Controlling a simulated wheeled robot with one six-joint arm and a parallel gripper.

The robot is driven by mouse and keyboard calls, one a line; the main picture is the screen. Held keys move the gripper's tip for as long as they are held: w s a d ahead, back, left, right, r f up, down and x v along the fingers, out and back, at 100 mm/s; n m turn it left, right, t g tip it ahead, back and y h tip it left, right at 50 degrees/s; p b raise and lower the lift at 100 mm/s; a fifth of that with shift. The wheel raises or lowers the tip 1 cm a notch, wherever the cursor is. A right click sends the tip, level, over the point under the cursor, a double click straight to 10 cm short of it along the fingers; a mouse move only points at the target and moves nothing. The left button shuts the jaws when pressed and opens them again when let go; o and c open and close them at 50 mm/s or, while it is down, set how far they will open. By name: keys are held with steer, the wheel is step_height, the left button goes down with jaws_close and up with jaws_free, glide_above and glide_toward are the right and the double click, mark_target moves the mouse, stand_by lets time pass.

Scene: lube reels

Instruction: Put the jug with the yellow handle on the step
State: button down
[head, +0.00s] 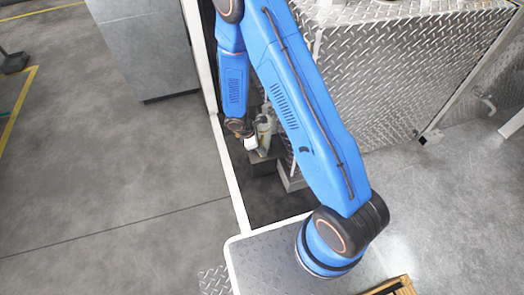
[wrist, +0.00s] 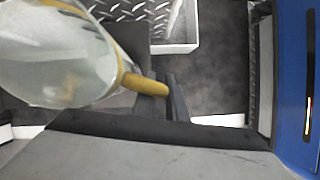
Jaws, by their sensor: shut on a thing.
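The jug (wrist: 62,60) is a translucent, pale container with a yellow handle (wrist: 132,82), lying slanted across the left of the wrist view. My gripper (wrist: 163,92) is shut on the handle, with a dark finger on each side of it. In the head view the jug (head: 264,130) is small and pale green beside my wrist, partly hidden by my arm. Below it are a dark block (head: 262,165) and a grey ledge (head: 291,182); I cannot tell which is the step, or whether the jug touches either.
A diamond-plate metal cabinet (head: 400,75) stands to the right of my arm. A grey cabinet (head: 150,45) stands at the upper left, and a white frame edge (head: 232,175) runs beside the dark recess. A white-edged box (wrist: 178,47) shows in the wrist view. Open floor lies left.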

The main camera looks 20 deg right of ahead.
steer(key=shift+f, duration=0.25)
steer(key=shift+f, duration=0.2)
steer(key=c, duration=1.8)
jaws_free()
steer(key=shift+o, duration=0.2)
steer(key=shift+r, duration=0.1)
